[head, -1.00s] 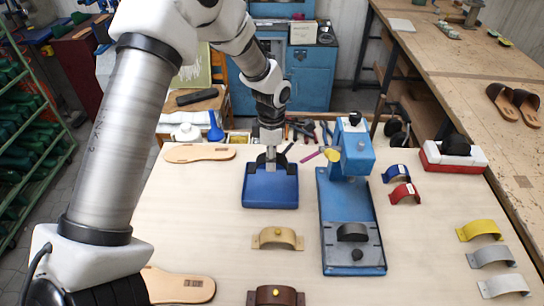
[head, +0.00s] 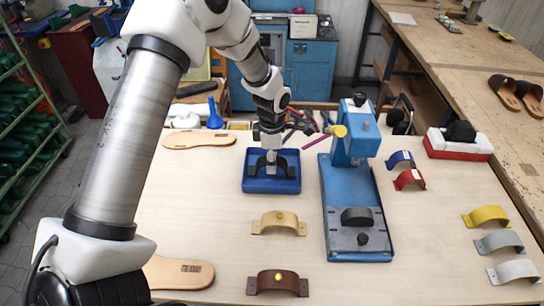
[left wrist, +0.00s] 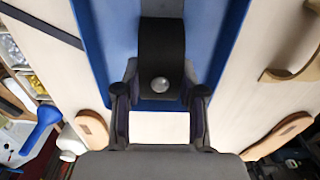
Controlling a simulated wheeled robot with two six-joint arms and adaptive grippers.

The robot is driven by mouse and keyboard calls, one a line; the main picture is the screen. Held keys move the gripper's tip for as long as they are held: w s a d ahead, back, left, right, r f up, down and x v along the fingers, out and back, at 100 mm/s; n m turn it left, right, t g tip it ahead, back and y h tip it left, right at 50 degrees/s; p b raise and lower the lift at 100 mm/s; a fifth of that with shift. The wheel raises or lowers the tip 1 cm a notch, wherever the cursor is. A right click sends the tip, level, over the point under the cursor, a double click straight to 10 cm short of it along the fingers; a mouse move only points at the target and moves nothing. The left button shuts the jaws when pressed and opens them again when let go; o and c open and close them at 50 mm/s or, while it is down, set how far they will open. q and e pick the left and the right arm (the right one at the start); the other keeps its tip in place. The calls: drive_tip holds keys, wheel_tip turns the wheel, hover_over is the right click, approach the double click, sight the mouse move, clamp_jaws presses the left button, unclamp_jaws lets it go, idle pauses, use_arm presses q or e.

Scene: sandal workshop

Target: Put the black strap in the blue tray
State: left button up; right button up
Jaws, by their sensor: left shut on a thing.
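The blue tray (head: 256,185) stands at the back middle of the table, left of the blue press. My left gripper (head: 270,160) points down into it, with its fingers shut on the black strap (head: 282,171). The strap is arched and within the tray's outline. In the left wrist view the strap (left wrist: 162,48) with its silver stud shows between the two fingertips (left wrist: 160,98), over the blue tray floor (left wrist: 110,30). Whether the strap touches the floor is hard to tell. My right gripper is not in view.
The blue press (head: 355,215) stands right of the tray. A tan strap (head: 279,223) and a brown strap (head: 277,284) lie in front. Blue (head: 400,159) and red (head: 409,179) straps lie right of the press. A sole (head: 199,139) lies left of the tray.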

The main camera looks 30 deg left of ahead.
use_arm(q)
drive_tip(key=shift+w+f, duration=0.2)
drive_tip(key=shift+w, duration=0.05)
drive_tip(key=shift+s, duration=0.15)
drive_tip(key=shift+f, duration=0.2)
drive_tip(key=o, duration=1.4)
wheel_tip(320, 180, up, 7)
drive_tip(key=p, duration=0.6)
drive_tip(key=shift+r, duration=0.1)
